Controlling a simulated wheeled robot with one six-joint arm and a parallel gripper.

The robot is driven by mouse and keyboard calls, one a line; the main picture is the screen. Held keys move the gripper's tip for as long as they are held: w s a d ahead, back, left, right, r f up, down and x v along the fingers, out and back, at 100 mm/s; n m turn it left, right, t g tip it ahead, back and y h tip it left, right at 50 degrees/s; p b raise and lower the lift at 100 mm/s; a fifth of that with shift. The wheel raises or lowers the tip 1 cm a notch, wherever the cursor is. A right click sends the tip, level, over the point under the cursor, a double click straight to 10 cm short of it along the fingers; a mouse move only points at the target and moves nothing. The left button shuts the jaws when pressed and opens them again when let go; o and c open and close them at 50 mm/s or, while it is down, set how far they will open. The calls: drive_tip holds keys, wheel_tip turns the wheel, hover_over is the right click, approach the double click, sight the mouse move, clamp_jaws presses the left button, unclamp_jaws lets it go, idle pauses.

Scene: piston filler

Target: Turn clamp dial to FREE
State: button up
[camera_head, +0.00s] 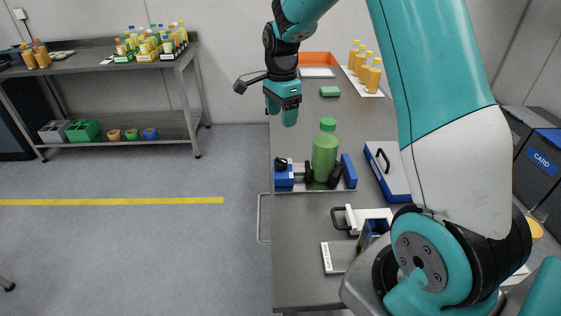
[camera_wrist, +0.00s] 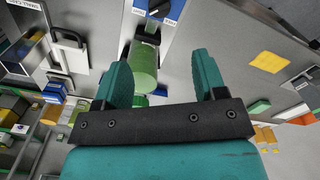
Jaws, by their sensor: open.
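The clamp dial (camera_head: 281,162) is a black knob on a blue block at the left end of the bottle clamp fixture. In the wrist view a black dial (camera_wrist: 157,9) shows at the top edge on a blue panel with small white labels; its setting is not readable. A green bottle (camera_head: 325,150) stands upright between the black clamp pads; its green body (camera_wrist: 145,65) also shows in the wrist view. My gripper (camera_head: 282,110) is open and empty, above and behind the dial, apart from it. Its fingers (camera_wrist: 161,62) are spread in the wrist view.
A blue-edged white case (camera_head: 390,170) with a black handle lies right of the fixture. Orange bottles (camera_head: 370,75), a green block (camera_head: 329,91) and an orange tray (camera_head: 318,58) are farther back. Floor left of the bench is clear.

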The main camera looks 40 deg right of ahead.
sight(281, 161)
wheel_tip(281, 161, down, 15)
drive_tip(key=shift+a+f+p, duration=0.1)
drive_tip(key=shift+f+p, duration=0.1)
drive_tip(key=shift+p, duration=0.9)
drive_tip(key=c, duration=0.9)
drive_tip(key=shift+c, duration=0.2)
